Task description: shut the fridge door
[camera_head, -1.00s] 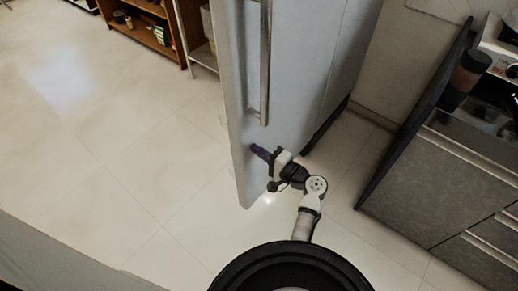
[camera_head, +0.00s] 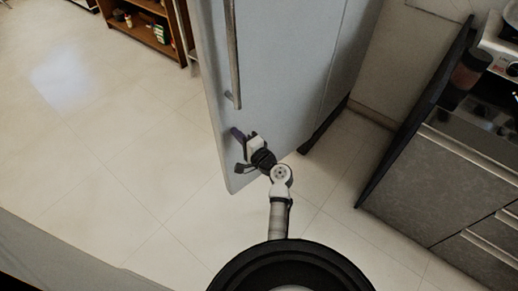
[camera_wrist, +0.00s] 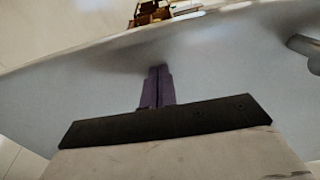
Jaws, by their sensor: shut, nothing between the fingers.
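The fridge door (camera_head: 275,85) is a tall pale grey panel standing in the middle of the head view, its free edge on the left and a long vertical metal handle (camera_head: 234,55) near that edge. My gripper (camera_head: 237,132) is at the door's face, below the handle and near the free edge. In the wrist view its purple fingers (camera_wrist: 158,75) are together and empty, with the tips at or very near the door's surface (camera_wrist: 90,90). Exact contact is hard to tell. Part of the handle (camera_wrist: 305,47) shows at the right there.
A wooden shelf (camera_head: 150,30) with small items stands at the back left. A dark-sided kitchen counter (camera_head: 425,185) stands on the right, with a dark bottle (camera_head: 468,72) on it. Tiled floor (camera_head: 110,130) to the left of the door is open.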

